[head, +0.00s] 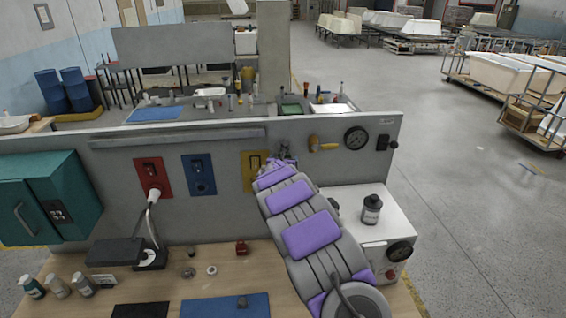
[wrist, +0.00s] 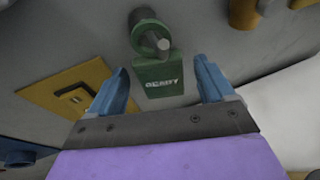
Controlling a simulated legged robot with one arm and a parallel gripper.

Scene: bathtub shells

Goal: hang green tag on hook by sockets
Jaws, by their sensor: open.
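In the wrist view a green tag (wrist: 158,73) with pale lettering hangs at the grey panel. Its upper ring appears to be around a grey hook (wrist: 150,40) that sticks out toward the camera. My gripper (wrist: 161,72) is open, with one blue finger on each side below and beside the tag, apart from it. In the head view my arm reaches the panel just right of the yellow socket (head: 255,170). The red socket (head: 153,178) and blue socket (head: 199,174) are further left. The tag cannot be made out in the head view.
A teal cabinet (head: 42,198) is at left. A yellow-handled fitting (head: 322,144) and a round gauge (head: 356,139) are on the panel at right. A dark bottle (head: 371,209) stands on a white box. Bottles (head: 58,286) and a blue mat (head: 224,305) are on the bench.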

